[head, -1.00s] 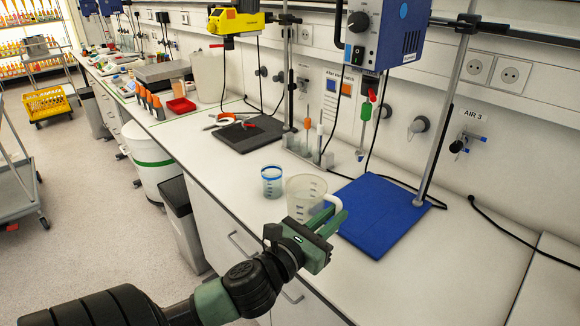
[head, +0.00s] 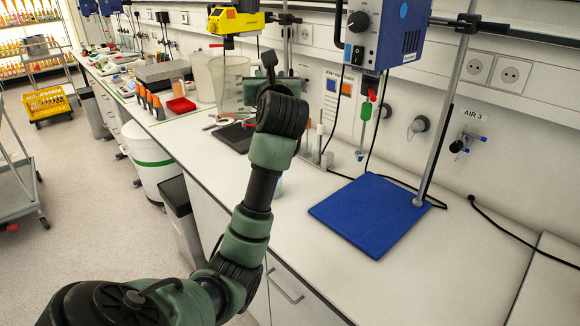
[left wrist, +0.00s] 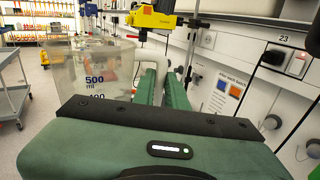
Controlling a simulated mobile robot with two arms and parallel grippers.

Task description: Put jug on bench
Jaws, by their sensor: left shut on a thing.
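The jug is a clear, graduated plastic one. In the head view the jug (head: 230,88) is raised above the bench at the back, left of my left wrist. In the left wrist view the jug (left wrist: 88,72), marked 500 ml, is on the left and looks upright. My left gripper (left wrist: 162,82) is shut on it at its handle side. In the head view the fingers are hidden behind my own wrist. The white bench (head: 330,255) runs along the wall. My right gripper is not in view.
A yellow device (head: 236,20) hangs above. The front of the bench is clear.

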